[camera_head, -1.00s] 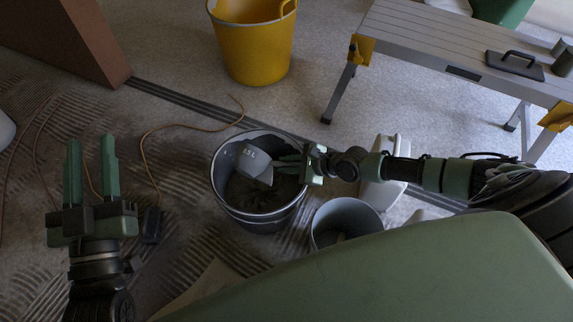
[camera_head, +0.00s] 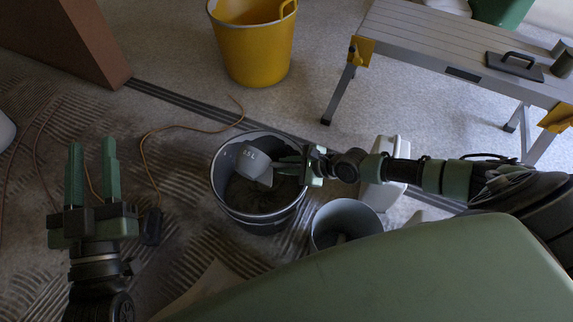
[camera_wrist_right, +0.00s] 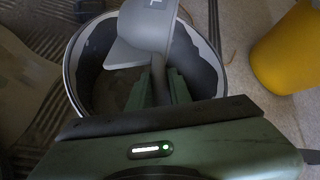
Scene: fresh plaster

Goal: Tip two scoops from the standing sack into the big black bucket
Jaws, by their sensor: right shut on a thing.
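The big black bucket (camera_head: 232,207) stands on the floor at the middle of the head view, with dark contents low inside. A grey scoop (camera_head: 253,161) with a litre marking is over its open mouth, tilted. My right gripper (camera_head: 291,165) is shut on the scoop's handle at the bucket's right rim. The wrist view shows the scoop (camera_wrist_right: 146,40) above the bucket's inside; whether anything is in it is hidden. My left gripper (camera_head: 91,170) is open and empty at the left, over the floor. I cannot make out the standing sack clearly; a pale edge (camera_head: 203,285) shows at the bottom.
A smaller grey bucket (camera_head: 347,217) stands right of the black one, near a white container (camera_head: 384,185). A yellow tub (camera_head: 252,50) stands behind. A folding workbench (camera_head: 440,45) with a trowel (camera_head: 514,64) is at upper right. An orange cable (camera_head: 150,133) crosses the floor.

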